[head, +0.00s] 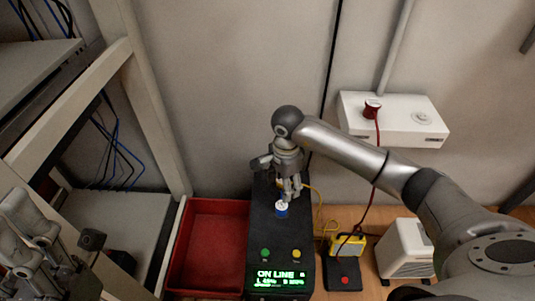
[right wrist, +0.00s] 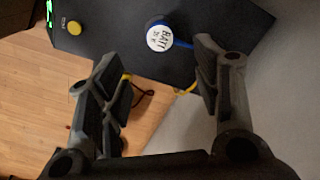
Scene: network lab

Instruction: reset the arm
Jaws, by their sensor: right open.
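My right arm reaches in from the right of the head view. My right gripper (head: 290,192) is over the black box (head: 262,228), just behind and above a round white-topped knob with a blue base (head: 282,209). In the right wrist view the gripper (right wrist: 158,62) has its fingers spread and nothing between them. The knob (right wrist: 159,38), marked "BATT", lies beyond the fingertips on the dark box top. My left gripper (head: 30,235) shows at the lower left edge of the head view, partly cut off; its jaw opening is unclear.
The box has a green "ON LINE" display (head: 277,280) and green and yellow buttons. A red tray (head: 208,245) stands left of it, beside a rack (head: 145,95). Right are a yellow device (head: 347,245), a white heater-like unit (head: 404,250) and a white wall box (head: 395,120) with a red plug.

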